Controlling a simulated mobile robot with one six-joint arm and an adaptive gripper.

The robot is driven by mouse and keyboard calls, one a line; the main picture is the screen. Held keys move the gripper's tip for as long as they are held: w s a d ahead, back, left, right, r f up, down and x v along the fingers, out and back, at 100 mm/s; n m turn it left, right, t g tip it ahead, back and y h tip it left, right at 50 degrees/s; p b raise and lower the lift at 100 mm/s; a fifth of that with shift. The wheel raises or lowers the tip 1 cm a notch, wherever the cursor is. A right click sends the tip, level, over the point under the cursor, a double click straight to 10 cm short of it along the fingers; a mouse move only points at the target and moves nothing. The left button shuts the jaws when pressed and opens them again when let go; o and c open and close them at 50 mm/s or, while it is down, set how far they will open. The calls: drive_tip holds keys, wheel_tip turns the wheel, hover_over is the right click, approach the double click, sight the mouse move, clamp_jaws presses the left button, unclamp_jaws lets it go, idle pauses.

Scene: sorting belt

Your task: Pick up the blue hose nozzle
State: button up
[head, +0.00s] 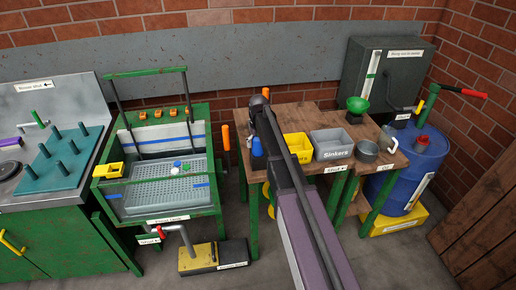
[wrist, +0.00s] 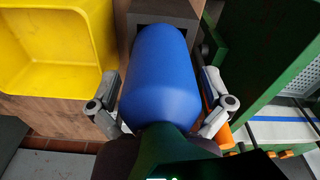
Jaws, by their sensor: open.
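The blue hose nozzle (head: 257,147) is at the left end of the wooden bench in the head view, partly hidden by my arm. In the wrist view the nozzle (wrist: 160,75) fills the middle, with its wide blue body toward the camera and its far end at a dark grey block (wrist: 165,10). My gripper (wrist: 160,88) is open, with one finger on each side of the nozzle. A gap seems to show on each side; contact cannot be told. The gripper is hidden behind my arm in the head view.
A yellow bin (head: 299,146) stands close beside the nozzle, with a grey Sinkers bin (head: 332,146) to its right. An orange handle (head: 226,137) is left of the bench, near a green-framed tray (head: 160,215).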

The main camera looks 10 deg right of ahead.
drive_tip(key=shift+c, duration=0.2)
drive_tip(key=c, duration=1)
drive_tip(key=shift+c, duration=0.2)
drive_tip(key=shift+r, duration=0.2)
wheel_tip(320, 180, up, 10)
drive_tip(key=p, duration=1)
drive_tip(key=shift+f, duration=0.2)
drive_tip(key=o, duration=0.5)
drive_tip(key=shift+c, duration=1)
